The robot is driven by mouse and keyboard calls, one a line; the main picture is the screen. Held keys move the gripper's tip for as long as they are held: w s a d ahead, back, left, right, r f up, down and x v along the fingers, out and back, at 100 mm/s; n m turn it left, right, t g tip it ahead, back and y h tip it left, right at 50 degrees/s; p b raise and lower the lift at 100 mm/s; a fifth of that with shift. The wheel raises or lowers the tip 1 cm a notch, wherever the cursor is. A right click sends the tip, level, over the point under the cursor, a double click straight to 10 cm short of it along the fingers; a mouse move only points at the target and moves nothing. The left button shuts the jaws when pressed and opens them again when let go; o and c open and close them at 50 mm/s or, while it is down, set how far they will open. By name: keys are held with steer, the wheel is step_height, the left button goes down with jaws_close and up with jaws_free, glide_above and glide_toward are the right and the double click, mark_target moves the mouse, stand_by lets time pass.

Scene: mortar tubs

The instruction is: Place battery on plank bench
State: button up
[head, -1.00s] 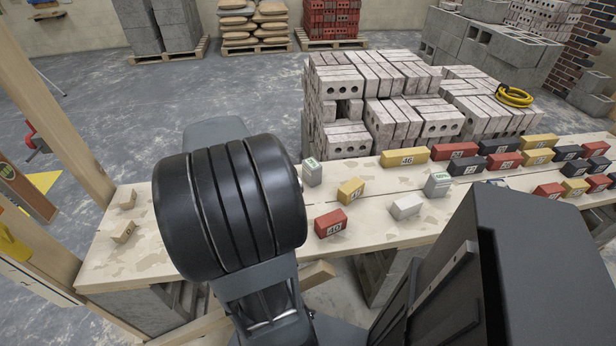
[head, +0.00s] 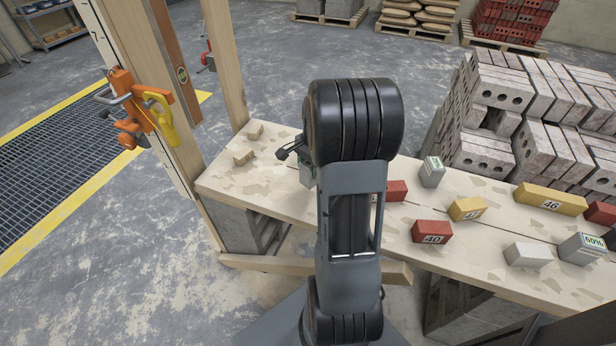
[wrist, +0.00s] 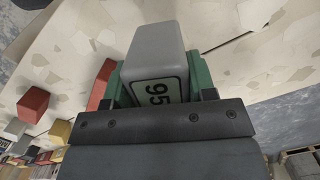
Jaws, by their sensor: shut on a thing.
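My gripper (wrist: 157,85) is shut on a grey battery (wrist: 157,48), with a green jaw on each side of it in the wrist view. A label on its near end reads 95. In the head view the battery (head: 307,176) shows only in part beside my arm, which hides most of my gripper (head: 296,153). The plank bench (head: 262,180) is pale wood with worn patches, and its left part lies below the battery. Whether the battery touches the bench, I cannot tell.
Two small wooden blocks (head: 248,142) lie at the bench's left end. Red blocks (head: 432,232), a yellow block (head: 467,208), a white block (head: 528,255) and two other grey batteries (head: 432,172) (head: 583,248) stand to the right. A wooden post with an orange clamp (head: 140,110) rises at the left.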

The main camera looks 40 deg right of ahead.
steer(key=shift+w+f, duration=0.55)
steer(key=shift+f, duration=0.15)
steer(key=shift+w+f+b, duration=0.15)
steer(key=shift+f+b, duration=0.3)
steer(key=shift+f, duration=1.15)
steer(key=shift+f, duration=0.2)
steer(key=o, duration=1.2)
